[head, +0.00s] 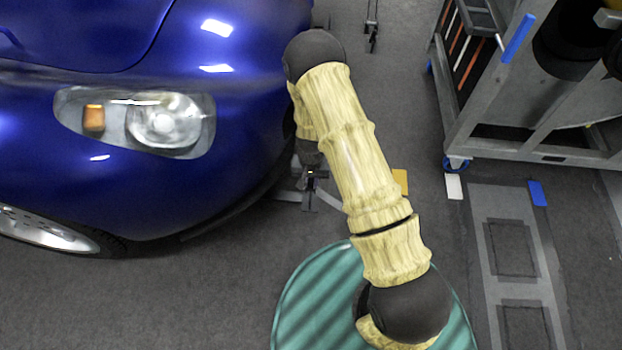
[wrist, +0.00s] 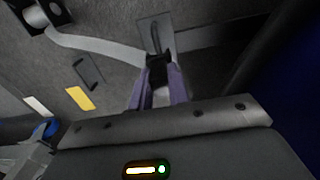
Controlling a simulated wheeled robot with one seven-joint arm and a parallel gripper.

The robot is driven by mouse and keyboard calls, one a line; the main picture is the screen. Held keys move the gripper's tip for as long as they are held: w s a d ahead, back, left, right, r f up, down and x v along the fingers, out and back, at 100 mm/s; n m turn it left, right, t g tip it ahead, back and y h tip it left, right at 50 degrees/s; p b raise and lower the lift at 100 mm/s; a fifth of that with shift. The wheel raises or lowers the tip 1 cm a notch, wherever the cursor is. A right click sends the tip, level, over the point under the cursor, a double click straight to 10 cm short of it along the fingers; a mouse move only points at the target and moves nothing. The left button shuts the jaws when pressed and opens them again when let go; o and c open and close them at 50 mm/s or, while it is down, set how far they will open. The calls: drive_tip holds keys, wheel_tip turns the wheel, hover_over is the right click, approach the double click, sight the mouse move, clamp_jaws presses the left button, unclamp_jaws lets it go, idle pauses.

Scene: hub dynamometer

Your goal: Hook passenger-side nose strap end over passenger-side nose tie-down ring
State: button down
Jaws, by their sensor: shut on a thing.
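My gripper (wrist: 158,92) has its two purple fingers shut on a dark hook-like strap end (wrist: 158,62) in the wrist view. A grey strap (wrist: 100,45) runs from this end to a dark fitting (wrist: 45,14) at the upper left. A dark tie-down ring (wrist: 155,38) on a floor plate shows just beyond the strap end. The strap end overlaps the ring's near side in the picture; I cannot tell whether they touch or are hooked. In the head view my gripper (head: 310,188) is low beside the car's nose, and the ring is not clear.
The blue car (head: 230,110) stands close on the left in the head view. A grey wheeled cart (head: 455,135) stands at the right. A yellow floor marker (head: 400,181) lies right of my arm, also in the wrist view (wrist: 80,98). Floor between marker and cart is open.

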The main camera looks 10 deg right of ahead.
drive_tip(key=shift+f+b, duration=0.4)
drive_tip(key=shift+f, duration=0.55)
drive_tip(key=c, duration=1.3)
unclamp_jaws()
drive_tip(key=shift+o, duration=0.2)
wheel_tip(320, 180, up, 18)
drive_tip(key=p, duration=0.8)
drive_tip(key=shift+f+p, duration=0.25)
drive_tip(key=shift+p, duration=0.15)
